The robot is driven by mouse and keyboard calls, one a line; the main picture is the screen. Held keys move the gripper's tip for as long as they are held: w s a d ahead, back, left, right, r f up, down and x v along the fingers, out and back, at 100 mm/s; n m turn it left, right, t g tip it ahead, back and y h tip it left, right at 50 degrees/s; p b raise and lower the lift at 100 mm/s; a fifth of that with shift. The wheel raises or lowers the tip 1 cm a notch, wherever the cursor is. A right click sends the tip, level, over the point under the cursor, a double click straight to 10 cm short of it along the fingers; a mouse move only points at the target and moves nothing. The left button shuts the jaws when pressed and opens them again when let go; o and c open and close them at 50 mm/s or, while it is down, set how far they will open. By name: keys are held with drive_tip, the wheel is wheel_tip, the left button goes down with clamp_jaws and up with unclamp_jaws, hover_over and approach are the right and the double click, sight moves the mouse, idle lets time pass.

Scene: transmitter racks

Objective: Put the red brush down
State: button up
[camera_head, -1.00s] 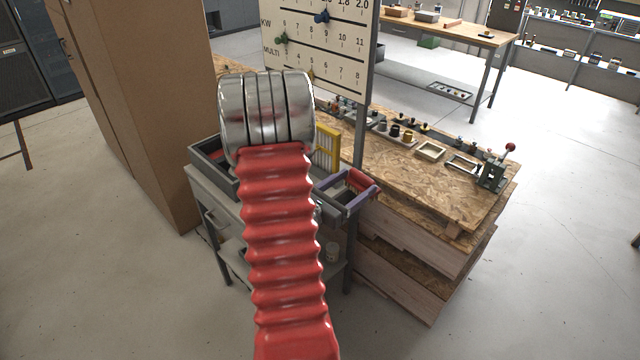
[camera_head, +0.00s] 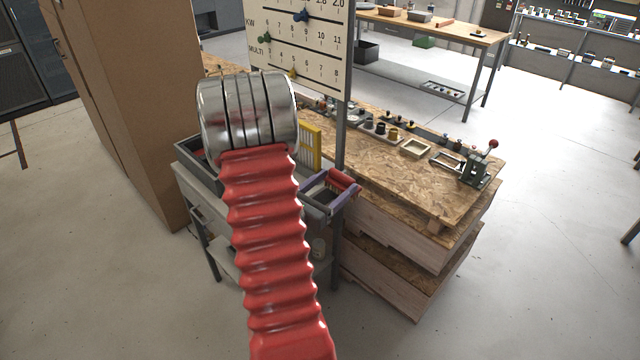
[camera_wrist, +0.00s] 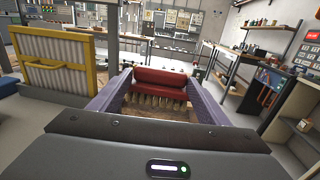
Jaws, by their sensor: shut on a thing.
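The red brush (camera_wrist: 160,82) has a red rounded back and pale bristles pointing down. In the wrist view it sits between the two purple-grey fingers of my gripper (camera_wrist: 160,88), which is shut on it. In the head view, my gripper (camera_head: 328,188) shows to the right of my red arm, with the red brush (camera_head: 344,181) at its far end. The brush is held near the front left of the chipboard bench (camera_head: 400,180); the wrist view shows brown chipboard behind the bristles. I cannot tell whether the bristles touch anything.
A yellow-framed filter panel (camera_head: 309,147) stands left of my gripper, also in the wrist view (camera_wrist: 58,62). A grey tray (camera_head: 190,150) lies further left. Small parts and a red-knobbed lever (camera_head: 478,168) line the bench's back and right. The bench's middle is clear. A scale board (camera_head: 298,45) stands behind.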

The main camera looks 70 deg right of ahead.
drive_tip(key=w+a+f+n+t, duration=0.35)
drive_tip(key=w+a+t, duration=0.25)
drive_tip(key=w+a, duration=0.65)
drive_tip(key=w+a+f+n+t, duration=0.2)
drive_tip(key=w+a+n+t, duration=0.3)
drive_tip(key=w+a, duration=0.7)
drive_tip(key=w+a+f+n+t+y, duration=0.2)
drive_tip(key=w+a+t+y, duration=0.1)
drive_tip(key=a, duration=0.7)
drive_tip(key=w+a+f+n+t+y, duration=0.2)
drive_tip(key=w+a, duration=0.3)
drive_tip(key=a, duration=0.5)
drive_tip(key=w+a+f+n+t+y, duration=0.2)
drive_tip(key=w+a+n+t+y, duration=0.1)
drive_tip(key=a, duration=0.7)
drive_tip(key=shift+w+t+y, duration=0.4)
drive_tip(key=shift+w+t, duration=0.45)
drive_tip(key=shift+t, duration=0.15)
